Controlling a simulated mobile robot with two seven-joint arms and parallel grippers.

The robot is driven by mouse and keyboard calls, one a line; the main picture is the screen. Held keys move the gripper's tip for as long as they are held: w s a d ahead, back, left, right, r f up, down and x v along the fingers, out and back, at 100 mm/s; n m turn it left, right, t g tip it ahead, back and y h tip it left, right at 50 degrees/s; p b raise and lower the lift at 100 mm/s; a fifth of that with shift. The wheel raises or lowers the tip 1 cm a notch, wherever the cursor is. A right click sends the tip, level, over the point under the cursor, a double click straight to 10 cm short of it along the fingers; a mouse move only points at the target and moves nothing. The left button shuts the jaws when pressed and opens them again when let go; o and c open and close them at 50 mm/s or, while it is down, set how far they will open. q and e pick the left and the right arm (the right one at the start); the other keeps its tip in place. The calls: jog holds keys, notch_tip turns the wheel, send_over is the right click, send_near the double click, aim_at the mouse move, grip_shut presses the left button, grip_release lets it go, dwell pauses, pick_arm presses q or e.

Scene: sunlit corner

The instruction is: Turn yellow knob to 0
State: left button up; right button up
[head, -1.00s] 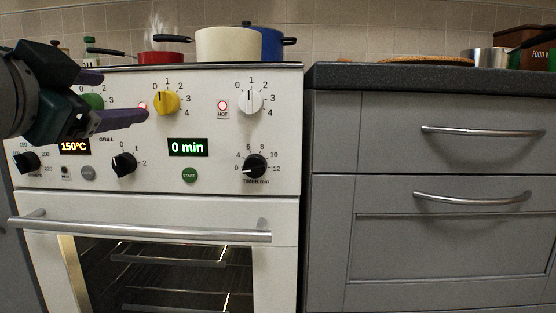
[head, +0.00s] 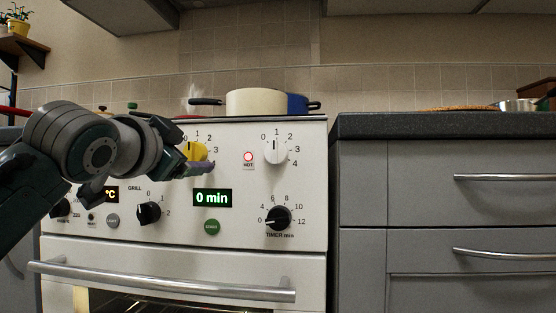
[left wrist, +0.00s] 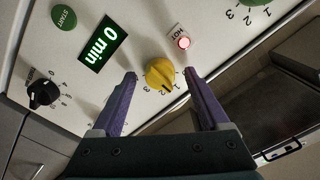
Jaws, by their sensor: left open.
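The yellow knob (head: 197,151) is on the white stove panel, partly hidden by my left gripper (head: 196,167) in the head view. In the left wrist view the yellow knob (left wrist: 159,73) lies between the tips of the two purple fingers of my left gripper (left wrist: 160,73). The fingers are open, with a gap on each side of the knob. My right gripper is not in view.
The timer knob (head: 278,217), green display (head: 212,198) and oven handle (head: 160,281) are below. A cream pot (head: 256,102) stands on top.

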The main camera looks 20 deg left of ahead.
pick_arm(q)
grip_shut()
dwell(0.8)
